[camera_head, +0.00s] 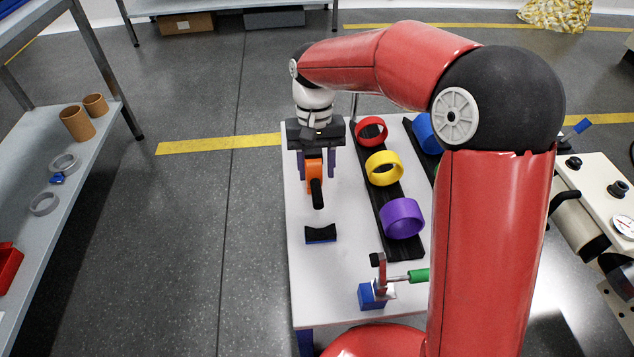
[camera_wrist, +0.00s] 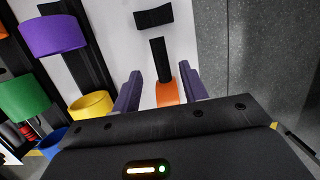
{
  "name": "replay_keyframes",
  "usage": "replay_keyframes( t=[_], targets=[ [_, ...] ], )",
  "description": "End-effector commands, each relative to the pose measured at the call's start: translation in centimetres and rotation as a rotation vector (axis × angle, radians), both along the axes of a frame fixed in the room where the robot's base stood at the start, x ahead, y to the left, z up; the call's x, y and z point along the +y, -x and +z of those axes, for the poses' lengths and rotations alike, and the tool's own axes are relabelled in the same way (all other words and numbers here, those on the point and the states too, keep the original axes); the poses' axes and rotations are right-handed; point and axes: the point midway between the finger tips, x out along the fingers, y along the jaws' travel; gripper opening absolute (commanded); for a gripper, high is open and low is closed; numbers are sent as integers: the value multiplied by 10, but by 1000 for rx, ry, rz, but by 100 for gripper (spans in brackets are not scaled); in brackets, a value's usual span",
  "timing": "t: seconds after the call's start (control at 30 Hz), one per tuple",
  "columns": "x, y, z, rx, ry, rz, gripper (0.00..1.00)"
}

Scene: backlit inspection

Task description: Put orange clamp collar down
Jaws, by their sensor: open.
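The orange clamp collar (camera_head: 314,171), with its black handle (camera_head: 317,194), is at the far left part of the white table. My gripper (camera_head: 316,178) points down over it, with one purple finger on each side. In the wrist view the orange collar (camera_wrist: 167,93) lies between the two fingers (camera_wrist: 160,80), with gaps showing on both sides. The fingers are open and do not grip it. The collar's underside is hidden, so its contact with the table is hard to tell. A black curved rest with a blue base (camera_head: 320,234) stands apart, nearer than the handle.
A black rack holds red (camera_head: 370,130), yellow (camera_head: 383,168) and purple (camera_head: 401,218) rings to the right. A blue clamp fixture with a green handle (camera_head: 372,295) stands near the front. The table's left edge is close to my gripper. A shelf (camera_head: 45,220) stands farther left.

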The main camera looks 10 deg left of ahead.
Motion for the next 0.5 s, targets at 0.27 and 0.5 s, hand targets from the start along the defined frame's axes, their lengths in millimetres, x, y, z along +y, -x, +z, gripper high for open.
replay_keyframes(
  t=[0.27,0.5],
  targets=[
    [2,-8,37,0,-1,1,43],
    [2,-9,41,0,0,1,43]
  ],
)
